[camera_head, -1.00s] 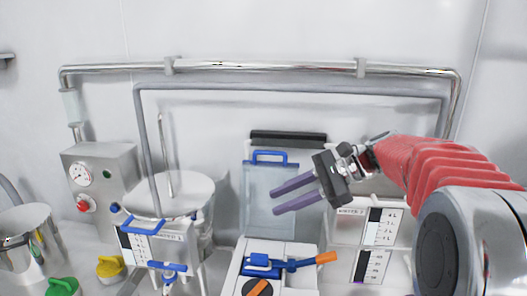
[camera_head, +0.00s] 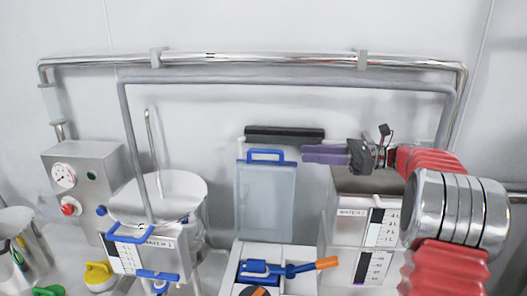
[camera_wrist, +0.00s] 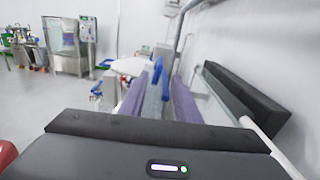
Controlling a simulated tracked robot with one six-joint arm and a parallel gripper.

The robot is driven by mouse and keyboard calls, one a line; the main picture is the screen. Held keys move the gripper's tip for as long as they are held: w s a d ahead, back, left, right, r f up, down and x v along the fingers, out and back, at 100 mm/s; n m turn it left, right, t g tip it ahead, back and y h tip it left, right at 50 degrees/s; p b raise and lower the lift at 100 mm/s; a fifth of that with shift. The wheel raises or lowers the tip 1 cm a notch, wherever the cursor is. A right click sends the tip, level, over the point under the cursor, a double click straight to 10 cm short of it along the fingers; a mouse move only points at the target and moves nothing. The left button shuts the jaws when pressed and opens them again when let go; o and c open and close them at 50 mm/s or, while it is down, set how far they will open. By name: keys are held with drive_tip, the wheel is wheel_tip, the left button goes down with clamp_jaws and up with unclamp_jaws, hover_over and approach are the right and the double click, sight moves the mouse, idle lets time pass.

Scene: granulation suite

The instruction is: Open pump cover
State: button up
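The translucent bluish cover (camera_head: 266,205) with a blue handle (camera_head: 265,156) stands upright at the back of the white pump box (camera_head: 304,254); I take it to be the pump cover. A blue valve with an orange-tipped lever (camera_head: 292,268) sits in the box. My gripper (camera_head: 304,154) is right of the cover's top, its purple fingers pointing left, apart from the handle in the picture. In the wrist view the fingers (camera_wrist: 158,100) are spread, with the cover's pane and blue handle (camera_wrist: 157,72) seen between them. Nothing is visibly gripped.
A black bar (camera_head: 285,134) lies behind the cover's top; it shows close on the right in the wrist view (camera_wrist: 240,95). A labelled water tank (camera_head: 345,230) stands right of the pump. A round-lidded vessel (camera_head: 160,200) stands left. Pipes (camera_head: 260,60) run along the wall.

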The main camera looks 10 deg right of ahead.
sight(251, 151)
drive_tip(key=x, duration=1.3)
drive_tip(key=shift+a, duration=0.4)
drive_tip(key=shift+c, duration=0.3)
drive_tip(key=shift+d, duration=0.1)
clamp_jaws()
